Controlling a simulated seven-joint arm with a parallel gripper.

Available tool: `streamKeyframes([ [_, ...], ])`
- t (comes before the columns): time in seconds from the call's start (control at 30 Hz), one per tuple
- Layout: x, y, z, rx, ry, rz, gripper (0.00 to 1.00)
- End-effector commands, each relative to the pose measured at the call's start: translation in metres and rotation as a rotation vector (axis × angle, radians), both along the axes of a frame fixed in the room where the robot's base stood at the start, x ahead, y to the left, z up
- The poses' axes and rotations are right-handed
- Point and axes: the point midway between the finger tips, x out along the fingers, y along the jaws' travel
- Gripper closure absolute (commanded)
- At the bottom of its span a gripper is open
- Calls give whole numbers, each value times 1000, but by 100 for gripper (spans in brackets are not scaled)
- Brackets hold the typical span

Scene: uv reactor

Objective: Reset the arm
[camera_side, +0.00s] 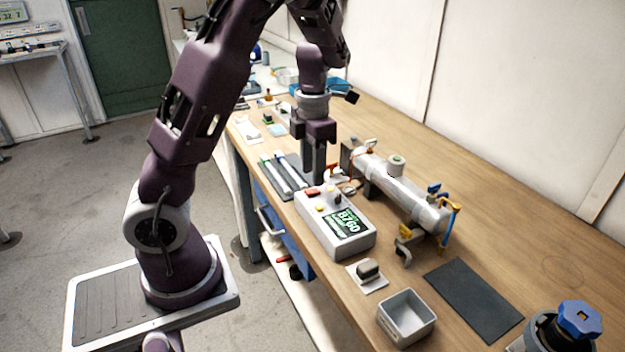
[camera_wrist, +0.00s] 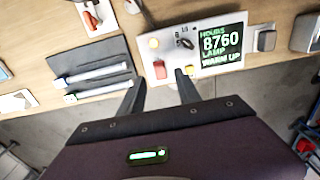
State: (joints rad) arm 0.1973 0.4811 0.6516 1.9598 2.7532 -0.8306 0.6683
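My gripper (camera_side: 314,180) points down over the wooden workbench (camera_side: 408,133), beside the grey control box and close to the dark mat with tubes. In the wrist view my gripper (camera_wrist: 160,88) shows two dark fingers spread apart with nothing between them. The control box (camera_side: 320,232) has a lit green display reading 8760, with "lamp warm up" legible in the wrist view (camera_wrist: 192,63). I cannot tell the exact height of the fingertips above the bench.
A silver reactor cylinder (camera_side: 400,190) with coloured valves lies right of my gripper. Two white tubes rest on the dark mat (camera_wrist: 96,52). A small block (camera_side: 368,270), a grey bin (camera_side: 406,318), a flat black mat (camera_side: 473,299) and a blue-capped vessel (camera_side: 579,318) occupy the front.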

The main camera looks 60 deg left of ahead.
Motion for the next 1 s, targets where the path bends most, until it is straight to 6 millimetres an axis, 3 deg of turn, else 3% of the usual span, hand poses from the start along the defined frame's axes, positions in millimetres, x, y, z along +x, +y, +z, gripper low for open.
streamKeyframes([
  [0.2, 0, 0, 31, 1, -2, 0, 60],
  [0.5, 1, -1, 33, -3, -7, 5, 60],
  [0.57, 10, -9, 35, -33, -67, 41, 60],
  [0.6, 23, -20, 39, -76, -155, 100, 60],
  [0.67, 53, -42, 57, -180, -350, 253, 60],
  [0.73, 87, -63, 98, -341, -610, 527, 60],
  [0.8, 102, -66, 146, -508, -814, 858, 60],
  [0.87, 97, -60, 179, -643, -926, 1163, 60],
  [0.9, 85, -55, 194, -726, -965, 1374, 60],
  [0.97, 56, -49, 205, -831, -968, 1699, 60],
  [1.0, 32, -49, 203, -888, -929, 1919, 60],
])
